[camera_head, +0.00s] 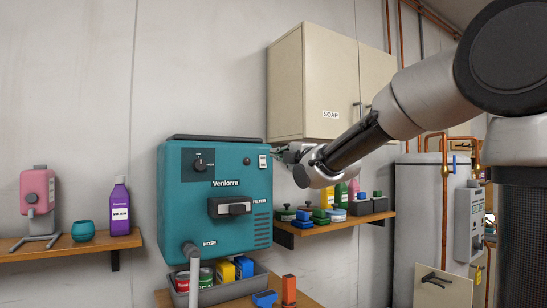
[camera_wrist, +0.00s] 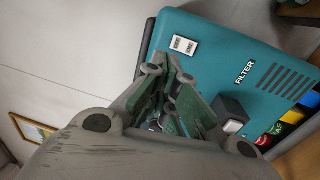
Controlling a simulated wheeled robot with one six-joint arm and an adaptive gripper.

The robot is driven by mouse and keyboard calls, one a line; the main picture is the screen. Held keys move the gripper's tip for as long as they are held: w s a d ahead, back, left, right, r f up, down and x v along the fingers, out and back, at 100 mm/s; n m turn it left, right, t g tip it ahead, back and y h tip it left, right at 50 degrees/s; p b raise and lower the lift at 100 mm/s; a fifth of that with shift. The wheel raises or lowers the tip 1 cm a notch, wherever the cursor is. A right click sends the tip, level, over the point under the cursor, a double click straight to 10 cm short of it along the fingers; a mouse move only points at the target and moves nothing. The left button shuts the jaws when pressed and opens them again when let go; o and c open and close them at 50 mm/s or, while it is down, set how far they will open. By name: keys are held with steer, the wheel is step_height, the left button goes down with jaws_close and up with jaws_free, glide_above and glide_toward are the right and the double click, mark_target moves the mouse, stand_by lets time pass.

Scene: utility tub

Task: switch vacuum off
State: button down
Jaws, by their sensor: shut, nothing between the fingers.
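The vacuum is a teal box labelled Venlorra (camera_head: 195,225) on the wall side; its face also shows in the wrist view (camera_wrist: 235,50). A small white switch plate (camera_head: 263,161) sits at its upper right corner, and in the wrist view it lies beyond the fingers (camera_wrist: 184,44). Its on or off position is too small to tell. A black dial (camera_head: 203,161) is at the upper left of the face. My gripper (camera_head: 280,153) is shut and empty, just right of the switch plate. In the wrist view its green-grey fingers (camera_wrist: 180,90) point toward the box, apparently apart from the switch.
A black latch block (camera_head: 231,207) projects from the vacuum's face, and a hose (camera_head: 193,275) hangs below. A cream cabinet (camera_head: 315,80) is above my gripper. A shelf (camera_head: 340,224) with bottles and several small items is below my arm. A grey bin (camera_head: 225,290) stands beneath.

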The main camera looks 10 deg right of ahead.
steer(key=v, duration=0.3)
steer(key=shift+r, duration=0.35)
step_height(320, 180, down, 12)
steer(key=d+m+g+h, duration=0.3)
steer(key=m+g, duration=0.1)
steer(key=m, duration=0.3)
steer(key=s+d+f+m+g+h, duration=0.2)
steer(key=s+d+f+m+g, duration=0.3)
steer(key=s+f, duration=0.5)
steer(key=s+d+f+m+g, duration=0.1)
steer(key=s+f+m, duration=0.1)
steer(key=s, duration=0.6)
steer(key=s+d+f+m+g, duration=0.2)
steer(key=s+m, duration=0.2)
steer(key=s, duration=0.4)
steer(key=s+d+f+m+g+h, duration=0.1)
steer(key=s+d+f+m+g, duration=0.1)
steer(key=s, duration=0.7)
steer(key=shift+f+m, duration=0.6)
steer(key=shift+m, duration=0.2)
